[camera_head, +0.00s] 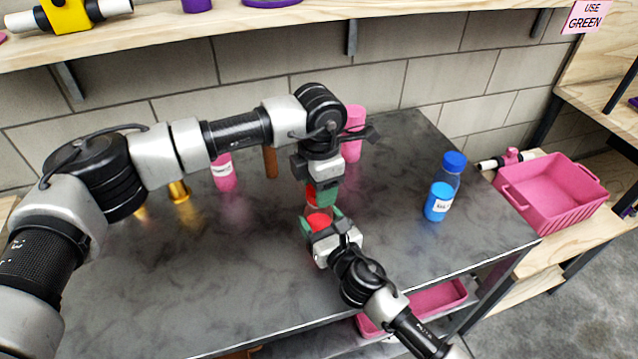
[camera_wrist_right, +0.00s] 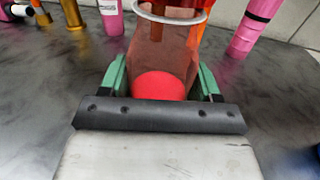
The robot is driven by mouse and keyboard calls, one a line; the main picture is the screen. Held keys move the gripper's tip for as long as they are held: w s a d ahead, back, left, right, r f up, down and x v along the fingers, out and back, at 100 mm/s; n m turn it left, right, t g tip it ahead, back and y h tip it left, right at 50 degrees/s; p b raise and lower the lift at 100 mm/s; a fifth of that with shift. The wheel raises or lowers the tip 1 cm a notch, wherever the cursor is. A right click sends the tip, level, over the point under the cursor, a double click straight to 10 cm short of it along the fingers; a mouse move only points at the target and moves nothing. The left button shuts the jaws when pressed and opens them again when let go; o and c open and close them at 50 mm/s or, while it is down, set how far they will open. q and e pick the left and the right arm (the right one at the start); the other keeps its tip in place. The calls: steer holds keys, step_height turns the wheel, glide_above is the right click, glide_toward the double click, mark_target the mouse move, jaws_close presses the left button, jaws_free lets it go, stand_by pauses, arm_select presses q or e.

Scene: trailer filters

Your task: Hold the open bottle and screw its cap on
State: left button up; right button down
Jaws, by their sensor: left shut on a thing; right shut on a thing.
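A clear bottle with red contents (camera_wrist_right: 165,85) stands between the green fingers of my right gripper (camera_head: 322,220), which is shut on it. A pale ring (camera_wrist_right: 172,14) shows around its upper part in the right wrist view. In the head view, my left gripper (camera_head: 323,192) points down just above the bottle, shut on a red cap (camera_head: 312,190) that is partly hidden by its fingers. The two grippers are very close together. I cannot tell whether the cap touches the bottle's mouth.
A blue bottle (camera_head: 440,201) stands at the right of the dark table. Behind my left arm stand a labelled pink bottle (camera_head: 223,173), a brown cylinder (camera_head: 270,162), a gold item (camera_head: 179,191) and a pink cylinder (camera_head: 354,133). A pink bin (camera_head: 548,218) is beyond the right edge. The front left is clear.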

arm_select(q)
steer(key=m, duration=0.7)
steer(key=shift+m, duration=0.3)
steer(key=m, duration=1.6)
steer(key=shift+m, duration=0.3)
steer(key=m, duration=0.3)
steer(key=shift+m, duration=0.4)
steer(key=m, duration=0.4)
steer(key=shift+a, duration=0.1)
